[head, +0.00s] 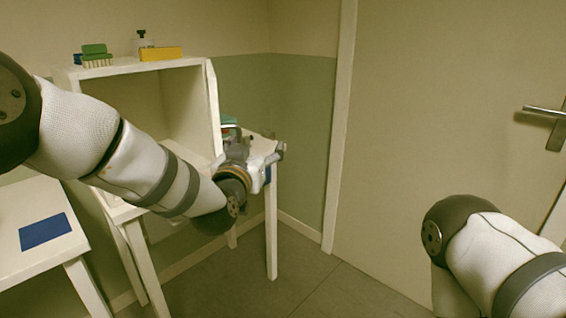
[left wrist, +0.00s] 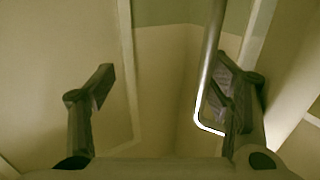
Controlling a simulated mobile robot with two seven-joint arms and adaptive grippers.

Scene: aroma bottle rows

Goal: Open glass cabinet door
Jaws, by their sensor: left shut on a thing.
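The white cabinet (head: 130,68) stands on a table at the left of the head view, its inside visible. A narrow white upright (head: 213,108) at its right side looks like the door seen nearly edge-on; its glass cannot be made out. My left gripper (head: 272,160) is to the right of this upright, low by the table. In the left wrist view, a metal bar handle (left wrist: 209,70) with a bent lower end runs between my left gripper's fingers (left wrist: 165,95), close against the right finger. My right gripper is out of view.
A green brush (head: 96,55), a yellow block (head: 161,54) and a small bottle (head: 142,40) sit on the cabinet top. A table with a blue mat (head: 45,232) is at the left. A room door (head: 440,110) is at the right. The middle floor is clear.

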